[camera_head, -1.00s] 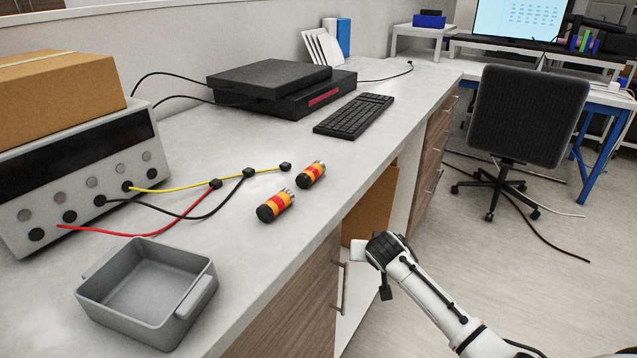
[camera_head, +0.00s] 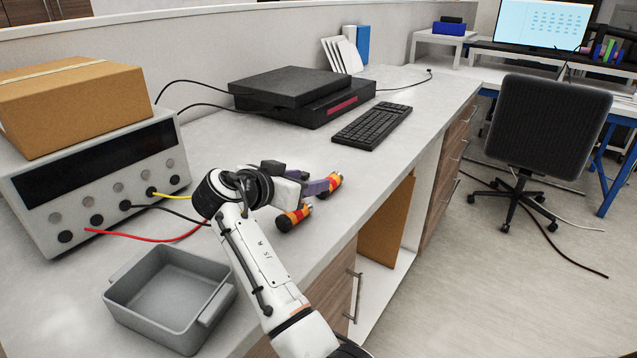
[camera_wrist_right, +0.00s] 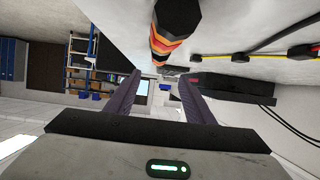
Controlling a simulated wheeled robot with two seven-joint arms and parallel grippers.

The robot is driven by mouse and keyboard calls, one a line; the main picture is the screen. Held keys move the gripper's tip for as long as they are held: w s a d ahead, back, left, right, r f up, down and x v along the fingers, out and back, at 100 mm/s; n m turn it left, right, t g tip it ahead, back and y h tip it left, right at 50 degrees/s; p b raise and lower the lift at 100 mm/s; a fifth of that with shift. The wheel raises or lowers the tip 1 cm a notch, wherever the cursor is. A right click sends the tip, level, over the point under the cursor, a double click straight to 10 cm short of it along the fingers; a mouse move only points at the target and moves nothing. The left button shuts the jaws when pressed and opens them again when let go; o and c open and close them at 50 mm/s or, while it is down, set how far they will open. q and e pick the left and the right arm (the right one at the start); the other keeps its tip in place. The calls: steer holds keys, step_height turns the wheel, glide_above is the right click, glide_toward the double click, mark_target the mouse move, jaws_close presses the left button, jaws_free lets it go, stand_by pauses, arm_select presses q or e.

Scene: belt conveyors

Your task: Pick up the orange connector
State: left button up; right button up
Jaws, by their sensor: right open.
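Two orange connectors with red bands and black ends lie on the bench. The nearer connector (camera_head: 290,218) is beside my right gripper, partly covered by it. The farther connector (camera_head: 334,182) is at the fingertips; I cannot tell whether they touch it. My right gripper (camera_head: 314,187) is open, with its purple fingers low over the bench. In the right wrist view the fingers (camera_wrist_right: 160,84) are apart with nothing visible held between them. An orange, red and black connector (camera_wrist_right: 165,38) shows above the fingers in that picture. My left gripper is not in view.
A grey tray (camera_head: 126,292) sits at the front left. An instrument box (camera_head: 100,170) with red, black and yellow cables stands behind it, a cardboard box (camera_head: 70,105) on top. A black device (camera_head: 290,88) and keyboard (camera_head: 372,126) lie farther back. The bench edge is at right.

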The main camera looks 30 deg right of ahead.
steer(key=shift+s+a, duration=0.1)
steer(key=shift+a, duration=0.35)
steer(key=x, duration=0.9)
steer(key=shift+s+d+f, duration=0.15)
steer(key=shift+s, duration=0.15)
steer(key=shift+w+d+f, duration=0.25)
steer(key=shift+d, duration=0.1)
steer(key=c, duration=1.1)
